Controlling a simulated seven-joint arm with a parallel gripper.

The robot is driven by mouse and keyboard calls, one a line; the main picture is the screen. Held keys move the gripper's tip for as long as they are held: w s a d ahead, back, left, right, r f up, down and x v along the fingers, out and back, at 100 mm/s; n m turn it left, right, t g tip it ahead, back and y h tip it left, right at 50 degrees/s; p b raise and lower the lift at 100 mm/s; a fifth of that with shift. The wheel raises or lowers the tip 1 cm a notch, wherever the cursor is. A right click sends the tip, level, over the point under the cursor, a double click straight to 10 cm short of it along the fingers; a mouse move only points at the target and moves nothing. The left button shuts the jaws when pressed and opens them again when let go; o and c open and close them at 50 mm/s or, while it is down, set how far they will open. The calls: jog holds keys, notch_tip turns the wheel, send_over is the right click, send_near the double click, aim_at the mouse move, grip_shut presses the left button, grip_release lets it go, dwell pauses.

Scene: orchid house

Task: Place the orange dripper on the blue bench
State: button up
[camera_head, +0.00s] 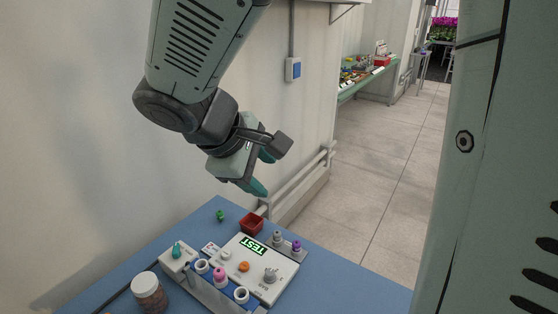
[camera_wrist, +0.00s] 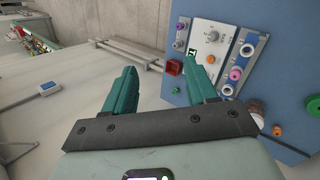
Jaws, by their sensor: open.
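A small orange piece, which looks like the orange dripper (camera_head: 243,267), stands on the white panel of the device with the green display. In the wrist view it shows small to the right of the right finger (camera_wrist: 211,59). The blue bench (camera_head: 335,289) lies under the device; in the wrist view it fills the right side (camera_wrist: 291,67). My gripper (camera_head: 264,172) is open and empty, above and beyond the bench's far edge, apart from the dripper. Its two teal fingers stand apart in the wrist view (camera_wrist: 163,76).
A small green piece (camera_head: 220,215) and a red tray (camera_head: 251,223) are near the far edge. A rack with a pink piece (camera_head: 219,274), a brown jar (camera_head: 149,292) and a two-piece holder (camera_head: 284,248) surround the device. The bench's right side is clear. A wall stands left.

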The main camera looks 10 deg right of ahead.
jog(key=s+d+r+m+y, duration=0.2)
jog(key=s+m, duration=0.3)
jog(key=s, duration=0.3)
jog(key=s+d+r+m+y, duration=0.3)
jog(key=s+d+r+m, duration=0.1)
jog(key=s+m, duration=0.2)
jog(key=shift+s+r+m+t, duration=0.3)
jog(key=shift+s+r+t, duration=0.1)
jog(key=shift+s, duration=0.45)
